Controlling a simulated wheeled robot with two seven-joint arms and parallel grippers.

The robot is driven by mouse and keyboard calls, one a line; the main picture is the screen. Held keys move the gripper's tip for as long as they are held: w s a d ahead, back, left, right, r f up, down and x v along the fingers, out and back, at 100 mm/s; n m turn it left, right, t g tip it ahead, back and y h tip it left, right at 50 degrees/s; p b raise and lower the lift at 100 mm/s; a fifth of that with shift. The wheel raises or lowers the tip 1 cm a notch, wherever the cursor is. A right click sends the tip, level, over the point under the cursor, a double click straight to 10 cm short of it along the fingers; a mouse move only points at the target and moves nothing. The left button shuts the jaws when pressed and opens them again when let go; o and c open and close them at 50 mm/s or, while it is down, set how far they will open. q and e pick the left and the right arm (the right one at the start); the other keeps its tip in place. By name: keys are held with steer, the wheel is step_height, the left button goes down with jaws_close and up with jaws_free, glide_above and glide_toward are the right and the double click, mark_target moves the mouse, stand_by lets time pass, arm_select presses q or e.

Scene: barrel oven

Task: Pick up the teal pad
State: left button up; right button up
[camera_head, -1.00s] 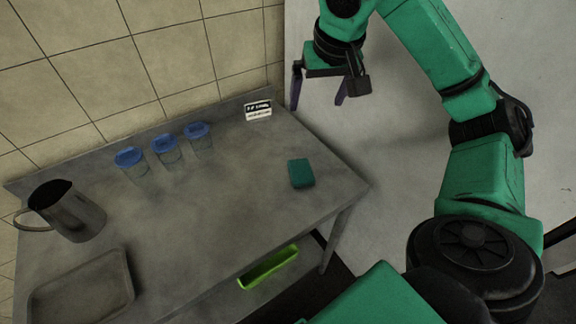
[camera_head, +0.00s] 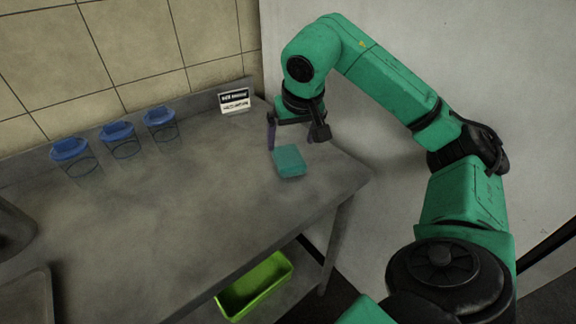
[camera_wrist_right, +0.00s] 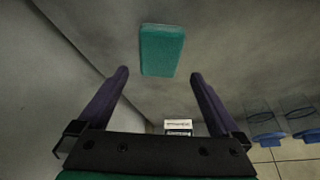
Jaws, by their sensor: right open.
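The teal pad (camera_head: 289,161) is a small flat block lying on the grey metal table near its right end. It also shows in the right wrist view (camera_wrist_right: 162,50), ahead of the fingertips and roughly in line with the gap between them. My right gripper (camera_head: 290,146) is open and empty, pointing down just above and behind the pad. In the right wrist view its two purple fingers (camera_wrist_right: 158,74) stand wide apart, with the pad beyond them and not between them. My left gripper is not in view.
A small black-and-white sign (camera_head: 234,101) stands at the table's back edge. Several lidded cups, one being the blue-lidded cup (camera_head: 162,122), line the back left. A tray (camera_head: 28,296) is at the lower left. A green bin (camera_head: 256,287) sits on the lower shelf. The tabletop around the pad is clear.

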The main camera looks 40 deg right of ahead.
steer(key=x, duration=0.7)
steer(key=shift+f, duration=0.2)
steer(key=shift+b, duration=0.3)
steer(key=shift+f, duration=0.1)
steer(key=shift+c, duration=0.3)
steer(key=c, duration=1.2)
step_height(320, 180, up, 16)
steer(key=p, duration=0.5)
step_height(320, 180, up, 5)
steer(key=p, duration=0.3)
glide_above(289, 156)
steer(key=shift+f, duration=0.3)
